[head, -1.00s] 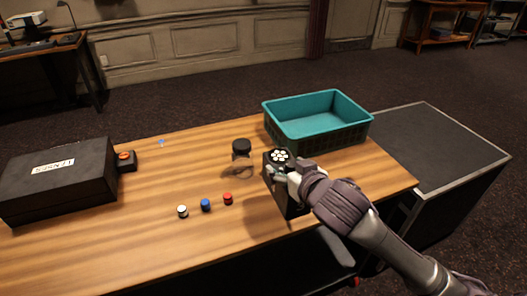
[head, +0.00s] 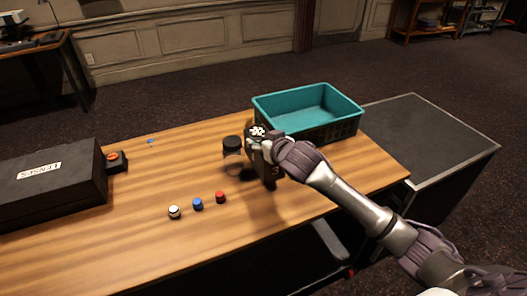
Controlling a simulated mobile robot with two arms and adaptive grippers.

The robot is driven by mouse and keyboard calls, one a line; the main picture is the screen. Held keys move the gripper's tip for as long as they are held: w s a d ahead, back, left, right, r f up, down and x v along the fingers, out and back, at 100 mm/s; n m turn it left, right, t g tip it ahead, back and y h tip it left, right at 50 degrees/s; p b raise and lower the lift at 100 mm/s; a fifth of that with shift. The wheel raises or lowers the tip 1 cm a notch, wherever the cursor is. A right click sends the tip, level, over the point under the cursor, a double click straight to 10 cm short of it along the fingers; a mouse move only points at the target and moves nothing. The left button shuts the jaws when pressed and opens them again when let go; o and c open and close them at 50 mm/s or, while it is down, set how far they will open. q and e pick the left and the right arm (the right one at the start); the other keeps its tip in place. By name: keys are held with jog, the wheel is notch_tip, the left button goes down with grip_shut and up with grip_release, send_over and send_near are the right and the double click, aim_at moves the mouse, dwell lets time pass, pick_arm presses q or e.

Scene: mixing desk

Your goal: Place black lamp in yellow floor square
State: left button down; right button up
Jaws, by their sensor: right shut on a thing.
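The black lamp (head: 257,131), a dark body with a cluster of white round lights on its top face, is at the middle of the wooden desk. My right gripper (head: 263,146) is shut on it, and the fingers hide part of its body. The lamp seems raised a little above the desk, with a dark shadow on the wood near it. My left gripper is not in view. No yellow floor square shows in this view.
White, blue and red small pieces (head: 198,204) lie in front. A black case (head: 50,182) is at left. A grey-topped cabinet (head: 430,140) adjoins the right end.

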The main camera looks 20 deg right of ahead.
jog(key=shift+w+f, duration=0.1)
jog(key=shift+f, duration=1.75)
jog(key=shift+f, duration=0.1)
jog(key=o, duration=1.5)
jog(key=shift+f, duration=0.2)
jog(key=o, duration=0.3)
jog(key=shift+r, duration=0.1)
